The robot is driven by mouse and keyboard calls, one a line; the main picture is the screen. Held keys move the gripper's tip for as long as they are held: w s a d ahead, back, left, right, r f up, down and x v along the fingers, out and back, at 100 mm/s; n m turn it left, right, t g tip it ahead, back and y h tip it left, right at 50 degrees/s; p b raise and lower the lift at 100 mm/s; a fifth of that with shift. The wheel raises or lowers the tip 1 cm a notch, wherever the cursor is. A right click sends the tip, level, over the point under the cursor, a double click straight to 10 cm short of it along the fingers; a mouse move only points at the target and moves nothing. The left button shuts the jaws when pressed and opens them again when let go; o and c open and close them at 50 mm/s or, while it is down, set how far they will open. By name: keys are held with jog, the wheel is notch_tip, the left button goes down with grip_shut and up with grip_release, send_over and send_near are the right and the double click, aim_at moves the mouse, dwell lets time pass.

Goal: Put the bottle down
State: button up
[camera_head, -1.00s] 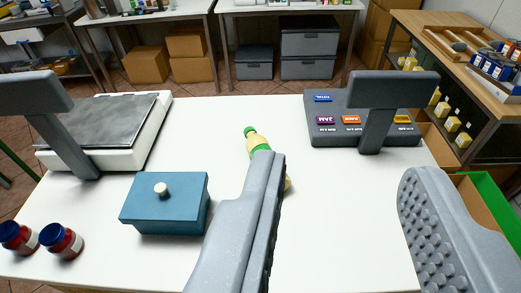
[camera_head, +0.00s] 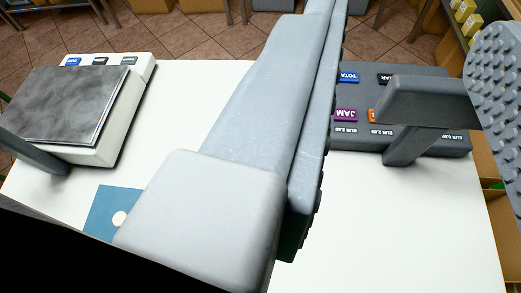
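My gripper (camera_head: 412,40) is open, with its two grey fingers wide apart over the table (camera_head: 190,140). The left finger crosses the middle of the picture, and the right one shows at the upper right edge. Nothing shows held between them. The bottle, pale yellow with a green cap and green band, is not visible now; the left finger may cover it.
A scale (camera_head: 70,105) stands at the left of the table. A grey till (camera_head: 430,145) with coloured labels stands at the right, beneath the finger gap. A blue box (camera_head: 108,208) shows partly at the lower left. The front right tabletop is clear.

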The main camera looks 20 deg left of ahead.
jog(key=shift+d, duration=0.3)
jog(key=o, duration=0.4)
jog(key=shift+o, duration=0.8)
jog(key=shift+w, duration=0.2)
jog(key=w+a+f+n+g+p, duration=0.35)
jog(key=w+a+f+g, duration=0.2)
jog(key=f, duration=0.45)
jog(key=w+a+f+n+g+p, duration=0.2)
jog(key=w+a+f+g+p, duration=0.25)
jog(key=w+f, duration=0.35)
jog(key=a+f+g, duration=0.1)
jog(key=f, duration=0.5)
jog(key=s+f+g+h, duration=0.1)
jog(key=f+g, duration=0.1)
jog(key=f, duration=0.4)
jog(key=a+f+n+g+p, duration=0.1)
jog(key=f, duration=0.6)
jog(key=shift+s+a+g, duration=0.2)
jog(key=shift+a+g, duration=0.1)
jog(key=shift+w+d+f+b, duration=0.1)
jog(key=shift+d+f+b, duration=0.1)
jog(key=shift+f, duration=0.6)
jog(key=shift+s+d+f+b, duration=0.1)
jog(key=shift+f+b, duration=0.05)
jog(key=shift+f, duration=0.65)
jog(key=shift+w+d+f+b, duration=0.1)
jog(key=shift+f+b, duration=0.1)
jog(key=shift+f, duration=0.6)
